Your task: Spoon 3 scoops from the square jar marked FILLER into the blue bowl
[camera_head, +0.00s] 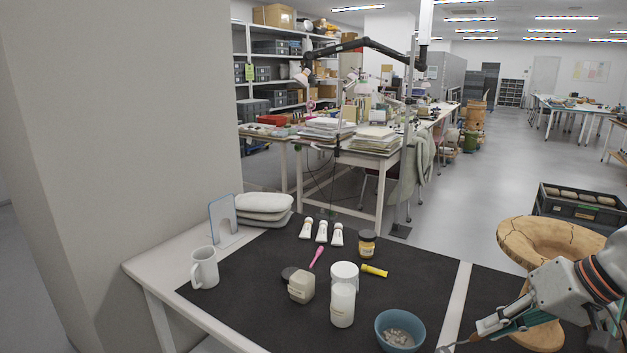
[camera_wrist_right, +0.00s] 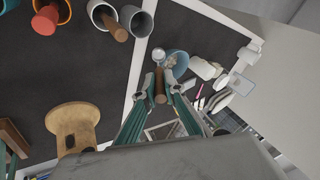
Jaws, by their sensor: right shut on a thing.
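The square cream jar (camera_head: 301,287) stands on the dark mat in the head view, left of a white bottle. Its label is too small to read. The blue bowl (camera_head: 399,317) is at the front of the mat, with pale bits at its bottom. It also shows in the wrist view (camera_wrist_right: 180,58). My right gripper (camera_head: 497,330) is shut on a spoon, right of the bowl. In the wrist view the spoon's brown handle (camera_wrist_right: 160,84) is between the fingertips and its metal head (camera_wrist_right: 158,55) points toward the bowl. My left gripper is out of view.
A dark round lid lies beside the jar. A mug (camera_head: 205,268), several tubes, an amber jar (camera_head: 367,243) and a yellow marker (camera_head: 374,271) are around.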

